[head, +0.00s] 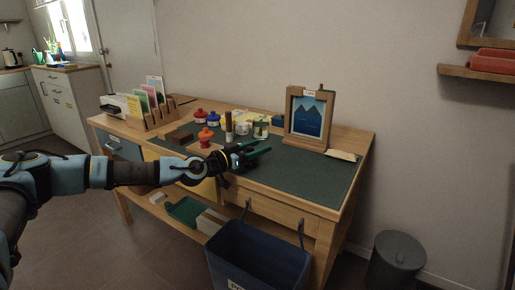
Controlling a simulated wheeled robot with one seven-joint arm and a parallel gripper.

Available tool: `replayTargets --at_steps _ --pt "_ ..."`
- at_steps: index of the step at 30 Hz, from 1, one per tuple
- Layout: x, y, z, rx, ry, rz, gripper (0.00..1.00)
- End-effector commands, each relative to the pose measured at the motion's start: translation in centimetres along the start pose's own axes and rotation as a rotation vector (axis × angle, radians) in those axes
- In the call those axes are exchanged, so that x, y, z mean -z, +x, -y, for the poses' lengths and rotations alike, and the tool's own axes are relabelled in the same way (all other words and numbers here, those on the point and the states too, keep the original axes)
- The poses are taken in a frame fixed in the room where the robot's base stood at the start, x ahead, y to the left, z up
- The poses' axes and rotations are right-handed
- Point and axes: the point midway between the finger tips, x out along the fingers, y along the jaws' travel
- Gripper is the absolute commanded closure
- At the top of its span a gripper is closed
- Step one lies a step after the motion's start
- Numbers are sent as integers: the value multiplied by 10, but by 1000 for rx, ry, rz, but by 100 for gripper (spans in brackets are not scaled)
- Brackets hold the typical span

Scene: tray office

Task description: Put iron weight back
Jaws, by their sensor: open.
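My gripper (261,149) is over the dark green desk mat (303,176), near the middle of the wooden desk. Its fingers point right, and it is open with nothing seen between them. I cannot pick out the iron weight for certain. A dark upright piece (228,121) stands just behind my gripper, but it is too small to identify. My wrist may hide small things on the mat.
Red pots (206,138), a blue pot (213,119) and a glass jar (261,129) crowd the desk's middle. A framed mountain picture (308,117) stands at the back right. A card rack (150,115) stands left. A blue bin (258,258) hangs in front. The mat's right part is clear.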

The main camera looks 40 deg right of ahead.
Motion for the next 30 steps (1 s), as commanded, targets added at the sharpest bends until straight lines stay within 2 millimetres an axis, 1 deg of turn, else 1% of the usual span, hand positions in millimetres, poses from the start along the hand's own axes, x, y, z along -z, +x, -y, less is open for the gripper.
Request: replayTargets --at_steps 6,11,15,21,25,30 --pt "6 0 0 0 0 0 41" --pt "1 -28 1 1 2 1 41" --pt "1 -59 1 2 1 1 41" --pt "1 -97 1 2 1 1 41" --pt "2 -112 0 1 -1 0 41" --pt "2 -120 0 1 1 0 41"
